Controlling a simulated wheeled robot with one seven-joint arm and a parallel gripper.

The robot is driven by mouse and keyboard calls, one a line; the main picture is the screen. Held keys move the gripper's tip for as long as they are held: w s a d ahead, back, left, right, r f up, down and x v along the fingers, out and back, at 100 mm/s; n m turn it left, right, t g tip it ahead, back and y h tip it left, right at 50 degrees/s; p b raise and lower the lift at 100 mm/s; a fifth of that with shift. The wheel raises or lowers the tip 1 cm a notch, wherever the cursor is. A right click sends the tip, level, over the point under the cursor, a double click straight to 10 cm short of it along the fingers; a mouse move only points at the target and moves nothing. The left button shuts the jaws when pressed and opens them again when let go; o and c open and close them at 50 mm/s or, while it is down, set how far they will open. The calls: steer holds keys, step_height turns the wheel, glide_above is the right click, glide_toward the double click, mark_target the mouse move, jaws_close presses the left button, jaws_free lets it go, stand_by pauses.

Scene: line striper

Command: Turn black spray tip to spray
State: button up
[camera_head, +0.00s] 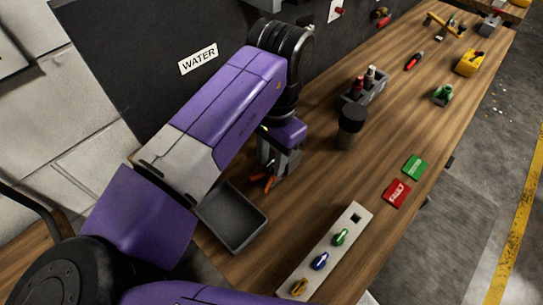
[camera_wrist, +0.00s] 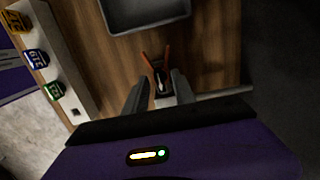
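A pale strip (camera_head: 318,262) on the bench carries a yellow (camera_head: 299,287), a blue (camera_head: 320,261) and a green (camera_head: 340,237) knob-like piece, with a small black square (camera_head: 356,218) at its far end. I cannot tell whether this square is the black spray tip; no other piece is clearly one. My gripper (camera_head: 268,172) is over the bench beyond the grey tray, apart from the strip. In the wrist view its fingers (camera_wrist: 161,88) are spread. A dark piece with orange, plier-like handles (camera_wrist: 157,66) shows between and beyond the fingertips; contact cannot be told.
A grey tray (camera_head: 208,222) lies close to my gripper. A dark cylinder (camera_head: 351,126) and a holder with bottles (camera_head: 365,90) stand farther back. Red (camera_head: 396,194) and green (camera_head: 415,167) blocks lie near the right edge. A dark wall with a WATER sign (camera_head: 198,59) rises behind.

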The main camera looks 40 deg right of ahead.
jaws_close()
steer(key=shift+r+n+p, duration=0.1)
steer(key=shift+n+p, duration=1.25)
steer(key=shift+n, duration=0.35)
steer(key=shift+n+g+h+p, duration=0.3)
steer(key=shift+n+p, duration=1.75)
steer(key=shift+n, duration=0.85)
steer(key=shift+p, duration=0.3)
